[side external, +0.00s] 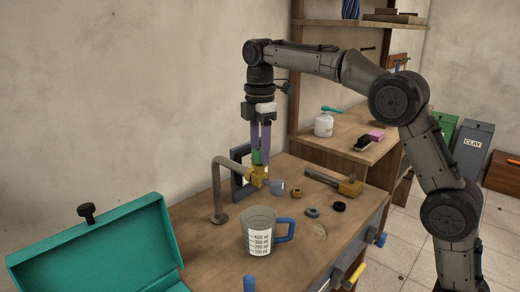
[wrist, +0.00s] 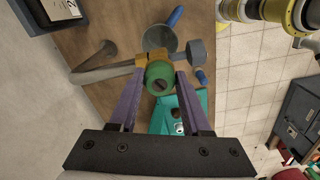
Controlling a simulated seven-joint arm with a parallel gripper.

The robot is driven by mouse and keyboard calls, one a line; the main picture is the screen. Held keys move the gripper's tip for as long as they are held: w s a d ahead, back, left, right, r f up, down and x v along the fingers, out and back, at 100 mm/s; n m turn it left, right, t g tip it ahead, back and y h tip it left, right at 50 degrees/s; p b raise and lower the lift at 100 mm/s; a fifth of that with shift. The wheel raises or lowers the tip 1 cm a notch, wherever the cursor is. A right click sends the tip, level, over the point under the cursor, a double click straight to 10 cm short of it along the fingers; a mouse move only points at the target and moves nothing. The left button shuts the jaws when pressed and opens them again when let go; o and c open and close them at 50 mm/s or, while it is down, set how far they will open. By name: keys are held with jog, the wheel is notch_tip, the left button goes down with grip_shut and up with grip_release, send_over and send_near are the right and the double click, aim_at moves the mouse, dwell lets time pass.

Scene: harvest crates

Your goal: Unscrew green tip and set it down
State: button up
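The green tip (side external: 257,157) sits on top of the brass fitting (side external: 259,175) at the end of a bent grey pipe (side external: 216,185). In the wrist view, the green tip (wrist: 159,76) has a dark hole in its face. My gripper (side external: 262,154) points down from above, with its purple fingers on either side of the tip. In the wrist view, the fingertips of my gripper (wrist: 159,73) flank it closely. I cannot tell whether they touch it. A grey-blue nozzle (side external: 278,187) sticks out from the fitting's side.
A measuring jug (side external: 258,220) with a blue handle stands in front of the fitting. A brass-headed tool (side external: 349,187) and several small rings (side external: 312,212) lie to the right. An open teal case (side external: 90,250) is at the left.

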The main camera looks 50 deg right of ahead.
jog(key=c, duration=0.3)
jog(key=shift+n, duration=0.9)
jog(key=shift+n, duration=0.8)
jog(key=shift+n, duration=0.9)
